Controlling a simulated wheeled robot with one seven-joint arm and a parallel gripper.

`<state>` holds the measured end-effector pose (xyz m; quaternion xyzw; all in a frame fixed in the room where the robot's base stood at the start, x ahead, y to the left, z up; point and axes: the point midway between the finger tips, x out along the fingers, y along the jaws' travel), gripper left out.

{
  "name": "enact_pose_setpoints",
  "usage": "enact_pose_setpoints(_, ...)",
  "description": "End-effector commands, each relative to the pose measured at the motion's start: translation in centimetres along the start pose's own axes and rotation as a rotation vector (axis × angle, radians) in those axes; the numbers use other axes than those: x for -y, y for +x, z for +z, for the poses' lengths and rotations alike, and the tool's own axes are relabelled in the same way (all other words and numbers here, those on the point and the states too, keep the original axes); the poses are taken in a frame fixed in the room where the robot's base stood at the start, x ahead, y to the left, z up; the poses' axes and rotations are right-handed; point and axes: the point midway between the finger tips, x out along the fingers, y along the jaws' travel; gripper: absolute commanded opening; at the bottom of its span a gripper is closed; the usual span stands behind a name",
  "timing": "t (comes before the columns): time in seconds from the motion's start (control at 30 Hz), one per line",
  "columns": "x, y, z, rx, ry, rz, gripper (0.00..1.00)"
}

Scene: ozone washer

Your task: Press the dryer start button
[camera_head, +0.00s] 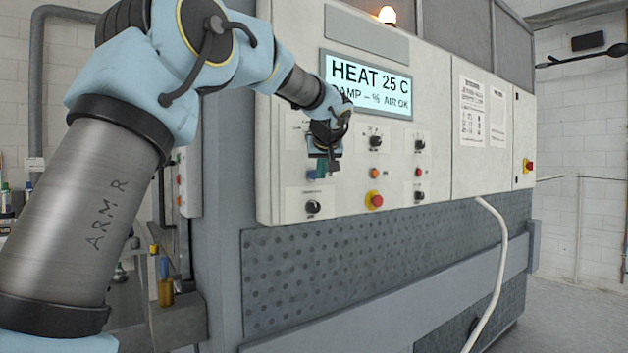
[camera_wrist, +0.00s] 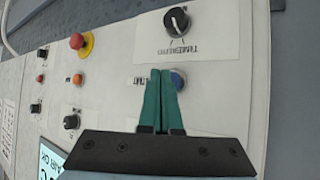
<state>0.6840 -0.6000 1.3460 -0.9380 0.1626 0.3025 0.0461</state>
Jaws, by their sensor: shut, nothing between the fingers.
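A round blue button (camera_wrist: 178,80) is on the light control panel (camera_wrist: 115,65), beside a small printed label that seems to read START. In the wrist view my gripper (camera_wrist: 161,74) has its two green fingers together, and their tips overlap the left part of the button. In the head view my gripper (camera_head: 323,172) is in front of the panel's lower left part, with a bit of blue (camera_head: 311,174) beside the fingers that looks like the same button. I cannot tell whether the fingertips touch it.
A black knob (camera_head: 313,207) sits below the blue button. A red emergency button (camera_head: 374,200) on a yellow base, an orange button (camera_head: 375,172) and several knobs are to the right. The display (camera_head: 367,85) reads HEAT 25 C. A white hose (camera_head: 497,260) hangs lower right.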

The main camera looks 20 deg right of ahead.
Motion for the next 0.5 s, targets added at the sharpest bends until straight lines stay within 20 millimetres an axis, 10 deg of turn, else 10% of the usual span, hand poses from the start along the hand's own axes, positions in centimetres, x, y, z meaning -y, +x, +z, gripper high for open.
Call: enact_pose_setpoints(0.5, -0.62, -0.67, 0.69, -0.001, 0.001, 0.002, 0.0)
